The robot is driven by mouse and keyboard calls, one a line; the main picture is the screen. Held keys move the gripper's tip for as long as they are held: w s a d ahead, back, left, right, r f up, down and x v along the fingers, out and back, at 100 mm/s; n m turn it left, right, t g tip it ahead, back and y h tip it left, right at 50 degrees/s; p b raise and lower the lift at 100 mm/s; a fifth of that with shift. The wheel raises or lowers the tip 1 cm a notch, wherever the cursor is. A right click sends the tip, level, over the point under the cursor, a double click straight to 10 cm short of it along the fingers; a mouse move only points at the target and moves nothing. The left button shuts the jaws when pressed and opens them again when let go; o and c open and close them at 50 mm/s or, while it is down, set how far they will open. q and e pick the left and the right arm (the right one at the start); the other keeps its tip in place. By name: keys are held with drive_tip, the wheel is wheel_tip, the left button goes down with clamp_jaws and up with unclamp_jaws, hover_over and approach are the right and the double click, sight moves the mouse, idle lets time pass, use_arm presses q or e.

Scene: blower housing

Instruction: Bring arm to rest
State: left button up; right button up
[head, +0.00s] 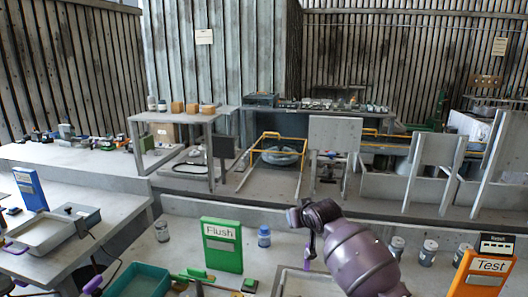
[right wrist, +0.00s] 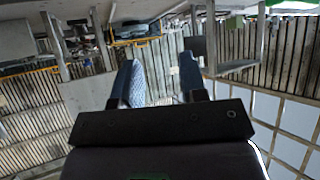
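My right arm (head: 362,252) rises from the bottom edge in the head view, over the front bench. Its dark far end is raised at the middle of the picture; I cannot make out the fingers clearly there. In the right wrist view my right gripper (right wrist: 160,72) has its two blue-grey fingers apart, with nothing between them. That view is upside down and looks towards the far benches and slatted wall. My left gripper is not in view.
On the front bench (head: 180,206) stand a green Flush sign (head: 221,246), a blue-capped jar (head: 264,237), a teal tray (head: 138,281), several grey jars (head: 428,252) and an orange Test sign (head: 482,275). A blue sign (head: 29,189) and grey tray (head: 40,236) are at left.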

drive_tip(key=s+d+f+h, duration=0.1)
drive_tip(key=s+d+f, duration=0.4)
drive_tip(key=s, duration=1)
drive_tip(key=s+d+f+m+h, duration=0.1)
drive_tip(key=s+d+f, duration=0.5)
drive_tip(key=s+f, duration=0.4)
drive_tip(key=s+d+f+m+h, duration=0.1)
drive_tip(key=s+d+f, duration=0.5)
drive_tip(key=s, duration=1.4)
wheel_tip(320, 180, down, 2)
drive_tip(key=shift+d+f+t, duration=0.25)
drive_tip(key=shift+t, duration=0.15)
